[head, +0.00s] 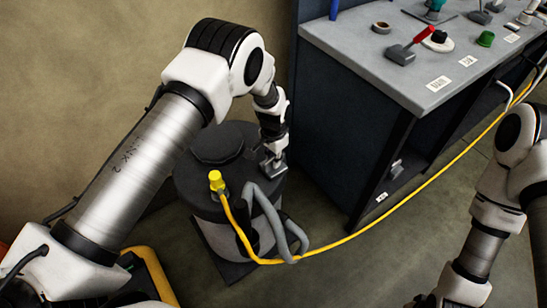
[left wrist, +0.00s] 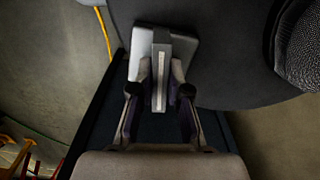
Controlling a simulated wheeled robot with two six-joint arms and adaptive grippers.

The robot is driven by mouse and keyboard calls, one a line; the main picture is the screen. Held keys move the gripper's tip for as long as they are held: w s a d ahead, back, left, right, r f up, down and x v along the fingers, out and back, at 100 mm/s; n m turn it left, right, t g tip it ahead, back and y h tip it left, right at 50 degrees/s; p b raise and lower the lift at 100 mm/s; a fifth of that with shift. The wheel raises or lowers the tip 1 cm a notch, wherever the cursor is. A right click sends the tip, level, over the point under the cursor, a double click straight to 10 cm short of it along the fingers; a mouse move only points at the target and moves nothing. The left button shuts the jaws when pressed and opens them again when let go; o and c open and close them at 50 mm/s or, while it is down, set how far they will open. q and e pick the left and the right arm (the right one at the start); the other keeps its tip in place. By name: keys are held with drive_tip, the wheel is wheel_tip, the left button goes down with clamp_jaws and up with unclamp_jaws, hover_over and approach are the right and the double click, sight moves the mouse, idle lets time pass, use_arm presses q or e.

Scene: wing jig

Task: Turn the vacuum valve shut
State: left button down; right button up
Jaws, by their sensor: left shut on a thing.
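The vacuum unit (head: 190,185) is a dark round drum with a grey body on the floor beside the bench. My left gripper (head: 273,160) points down at the right side of its top. In the left wrist view my left gripper (left wrist: 161,84) is shut on a narrow grey valve handle (left wrist: 161,48) with a pale stripe, one finger on each side. The handle stands over a light grey plate (left wrist: 188,50) on the dark round top (left wrist: 225,65). In the head view the gripper mostly hides the handle. My right gripper is out of view.
A yellow plug (head: 215,180) with a yellow hose (head: 370,228) running right stands on the drum. A grey looped hose (head: 277,222) hangs at its front. The bench (head: 345,130) carries a red-handled tool (head: 405,50) and other parts. My right arm is at the right edge.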

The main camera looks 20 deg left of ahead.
use_arm(q)
drive_tip(key=shift+m, duration=1)
drive_tip(key=shift+f, duration=0.1)
drive_tip(key=c, duration=1.1)
unclamp_jaws()
drive_tip(key=shift+c, duration=0.2)
wheel_tip(320, 180, up, 12)
